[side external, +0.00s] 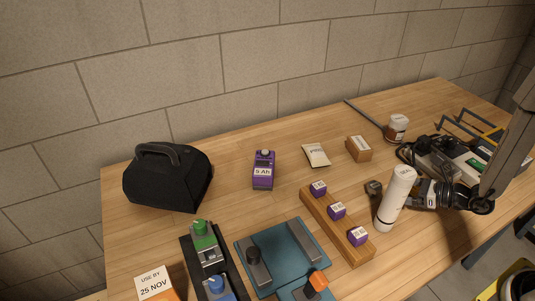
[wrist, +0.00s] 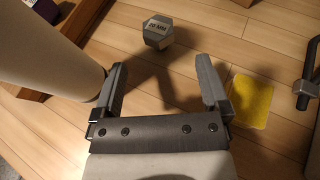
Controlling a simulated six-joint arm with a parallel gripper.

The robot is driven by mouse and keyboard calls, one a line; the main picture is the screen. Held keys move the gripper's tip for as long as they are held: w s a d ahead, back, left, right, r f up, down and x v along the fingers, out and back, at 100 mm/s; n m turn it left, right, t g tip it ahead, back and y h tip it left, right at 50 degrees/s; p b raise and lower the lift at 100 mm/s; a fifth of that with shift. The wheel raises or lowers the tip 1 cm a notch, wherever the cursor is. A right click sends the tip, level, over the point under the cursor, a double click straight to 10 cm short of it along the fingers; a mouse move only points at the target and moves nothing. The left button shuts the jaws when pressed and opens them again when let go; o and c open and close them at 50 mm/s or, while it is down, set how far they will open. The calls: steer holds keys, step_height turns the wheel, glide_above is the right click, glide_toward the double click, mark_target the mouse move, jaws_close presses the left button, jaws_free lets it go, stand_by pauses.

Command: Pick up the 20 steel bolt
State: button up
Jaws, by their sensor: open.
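The steel bolt (wrist: 158,30) stands on the table with its grey hex head up; the head's label seems to read 20 MM. In the side view the bolt (side external: 374,188) is a small dark shape just left of a white cylinder. My gripper (wrist: 163,76) is open and empty, its two fingers apart. The bolt lies beyond the fingertips, roughly in line with the gap between them. In the side view my gripper (side external: 422,192) is right of the cylinder and partly hidden behind it.
The tall white cylinder (side external: 397,197) stands close by my gripper's left finger in the wrist view. A wooden rack (side external: 350,245) with purple blocks is left of the bolt. A yellow pad (wrist: 252,101) lies right of the right finger. A small cardboard box (side external: 358,149) stands behind.

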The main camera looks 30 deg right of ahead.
mark_target(375, 185)
steer(key=shift+f, duration=0.45)
steer(key=shift+x, duration=1.35)
steer(key=shift+r+x, duration=0.2)
steer(key=shift+x, duration=1.1)
steer(key=shift+r+x, duration=0.15)
steer(key=shift+x, duration=1.1)
steer(key=shift+w+a, duration=0.1)
steer(key=shift+a, duration=0.1)
jaws_close()
